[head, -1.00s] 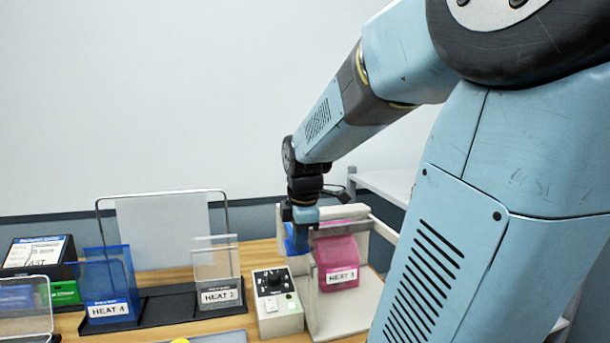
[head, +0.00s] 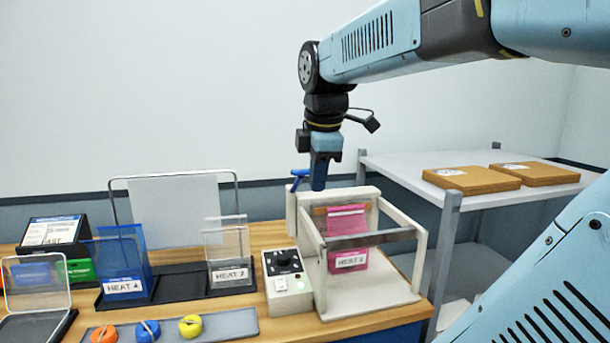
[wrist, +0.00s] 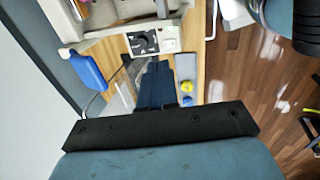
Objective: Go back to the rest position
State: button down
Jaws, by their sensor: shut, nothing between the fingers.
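My gripper (head: 318,184) hangs pointing down above the back left of the white-framed machine, apart from it. Its blue fingers are shut with nothing between them; they also show in the wrist view (wrist: 155,85). The pink pouch labelled HEAT (head: 346,222) stands inside the machine's frame (head: 310,238). A small blue piece (head: 299,177) shows just left of the fingertips at the machine's back; in the wrist view a blue pad (wrist: 88,70) on an arm lies left of the fingers.
A control box with a black dial (head: 284,260) stands left of the machine. A rack holds a blue pouch (head: 124,265) and a clear one (head: 228,250). A tray (head: 240,321) holds orange, blue and yellow discs. A shelf with brown boxes (head: 472,180) stands right.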

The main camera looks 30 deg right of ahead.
jog(key=shift+s+r, duration=0.1)
jog(key=shift+r, duration=0.15)
dwell(0.4)
jog(key=s+a+f+m+t, duration=0.1)
jog(key=s+a+f+m, duration=0.1)
jog(key=a+f+m, duration=0.2)
jog(key=s+a+f+m+t+y, duration=0.1)
jog(key=s+a+f+m, duration=0.2)
jog(key=a+m, duration=0.4)
jog(key=shift+s+f+m+t, duration=0.15)
jog(key=shift+f+m+t, duration=0.45)
jog(key=shift+m, duration=1.1)
